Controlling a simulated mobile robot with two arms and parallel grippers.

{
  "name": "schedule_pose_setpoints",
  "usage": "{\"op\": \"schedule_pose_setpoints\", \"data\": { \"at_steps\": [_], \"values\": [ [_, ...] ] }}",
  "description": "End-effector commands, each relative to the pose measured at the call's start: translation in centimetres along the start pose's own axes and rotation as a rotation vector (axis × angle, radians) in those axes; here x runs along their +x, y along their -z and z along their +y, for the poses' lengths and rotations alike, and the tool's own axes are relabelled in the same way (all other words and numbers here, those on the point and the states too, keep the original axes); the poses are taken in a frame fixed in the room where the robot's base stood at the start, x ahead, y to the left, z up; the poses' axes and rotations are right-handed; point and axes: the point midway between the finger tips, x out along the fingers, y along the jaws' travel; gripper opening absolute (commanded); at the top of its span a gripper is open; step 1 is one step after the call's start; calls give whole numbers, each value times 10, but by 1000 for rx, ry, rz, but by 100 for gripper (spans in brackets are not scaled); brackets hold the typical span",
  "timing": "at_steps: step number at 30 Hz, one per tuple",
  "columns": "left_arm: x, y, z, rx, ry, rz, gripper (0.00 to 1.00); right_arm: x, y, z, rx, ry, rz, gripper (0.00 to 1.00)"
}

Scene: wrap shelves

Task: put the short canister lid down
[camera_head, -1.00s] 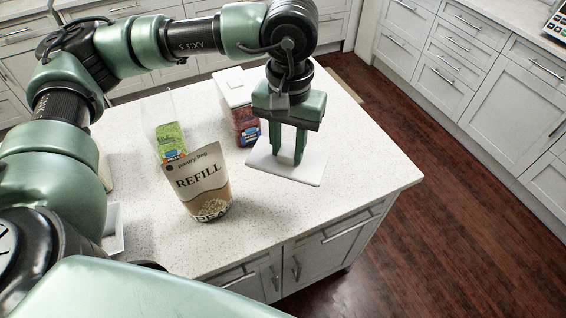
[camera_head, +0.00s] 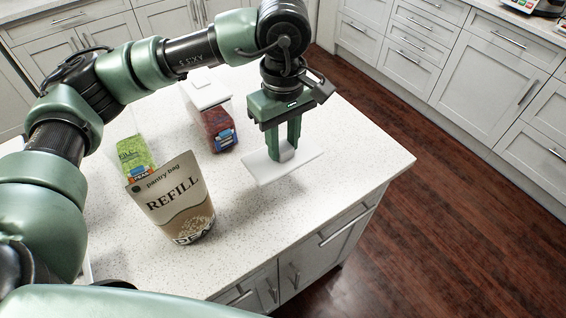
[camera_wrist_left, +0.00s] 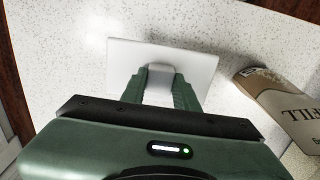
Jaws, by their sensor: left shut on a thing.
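The short canister lid is a flat white square plate (camera_head: 262,170) with a raised grip in its middle; it also shows in the left wrist view (camera_wrist_left: 200,62). My left gripper (camera_head: 286,152) points down and is shut on that grip; its fingers also show in the left wrist view (camera_wrist_left: 158,86). The lid is over the right part of the speckled white counter (camera_head: 345,160); I cannot tell whether it touches the surface. A clear canister with a green bag label (camera_head: 135,152) stands at the left. My right gripper is not in view.
A canister with red contents (camera_head: 217,125) and a white lid (camera_head: 205,92) stands behind, left of the gripper. A pantry refill bag (camera_head: 178,200) stands at the front left. The counter right of the held lid is clear up to its edge.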

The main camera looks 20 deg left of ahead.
Motion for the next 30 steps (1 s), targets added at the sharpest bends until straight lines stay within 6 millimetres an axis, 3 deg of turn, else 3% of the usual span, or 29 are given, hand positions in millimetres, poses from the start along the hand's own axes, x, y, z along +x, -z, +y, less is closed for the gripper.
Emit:
{"op": "schedule_pose_setpoints", "data": {
  "at_steps": [3, 11, 18, 30],
  "values": [
    [21, 0, -1, 1, 1, -1, 0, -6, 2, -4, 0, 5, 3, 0],
    [42, 0, 0, 0, 0, 0, 0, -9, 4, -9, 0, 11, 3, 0],
    [75, 0, 0, 0, 2, 0, 0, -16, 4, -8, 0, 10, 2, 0],
    [82, 0, 0, 1, -1, 1, 0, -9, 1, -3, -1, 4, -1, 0]
  ]
}}
